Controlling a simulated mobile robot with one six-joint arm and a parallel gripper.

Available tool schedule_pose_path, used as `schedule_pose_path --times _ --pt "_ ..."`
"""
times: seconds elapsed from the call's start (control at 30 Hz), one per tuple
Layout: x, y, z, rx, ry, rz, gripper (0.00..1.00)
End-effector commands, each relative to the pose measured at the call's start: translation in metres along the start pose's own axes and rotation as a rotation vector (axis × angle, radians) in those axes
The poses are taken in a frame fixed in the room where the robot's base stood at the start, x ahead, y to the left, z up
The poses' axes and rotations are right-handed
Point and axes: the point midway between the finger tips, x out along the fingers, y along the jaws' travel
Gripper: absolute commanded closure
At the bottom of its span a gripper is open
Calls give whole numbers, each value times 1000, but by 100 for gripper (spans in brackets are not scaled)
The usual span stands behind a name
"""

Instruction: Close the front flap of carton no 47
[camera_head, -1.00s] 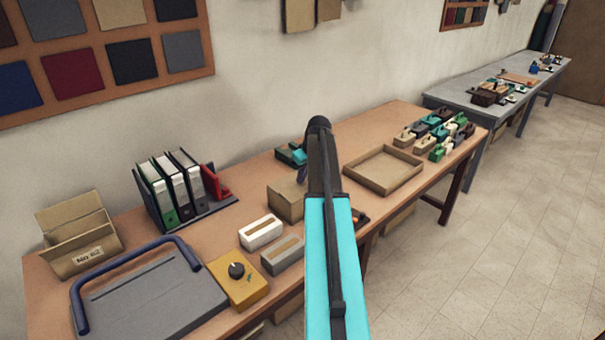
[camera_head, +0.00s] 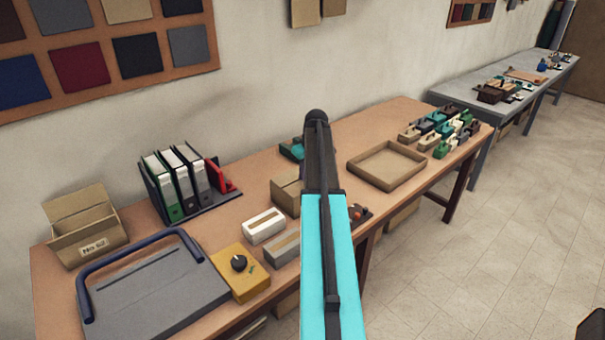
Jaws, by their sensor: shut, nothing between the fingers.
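No label reading 47 shows. An open-topped cardboard carton (camera_head: 88,240) stands at the far left of the table, with a tall flap raised at its back. Its front label seems to read No 62. A smaller brown box (camera_head: 286,190) stands mid-table, partly hidden behind my cyan and black arm; no number shows on it. My arm rises through the middle of the picture. I cannot make out my gripper or its fingers.
On the wooden table (camera_head: 240,170) stand a grey board with a blue handle (camera_head: 150,290), a yellow box with a knob (camera_head: 240,270), binders (camera_head: 178,185) and a shallow tray (camera_head: 387,183).

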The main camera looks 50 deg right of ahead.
Motion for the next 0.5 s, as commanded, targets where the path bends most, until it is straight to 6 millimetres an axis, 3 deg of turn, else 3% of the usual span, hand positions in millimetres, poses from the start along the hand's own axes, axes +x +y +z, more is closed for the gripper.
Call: schedule_pose_path --times 0.03,0.5 --pt "8 -3 0 -1 -2 -8 100" --pt "10 12 12 17 -11 -5 100"
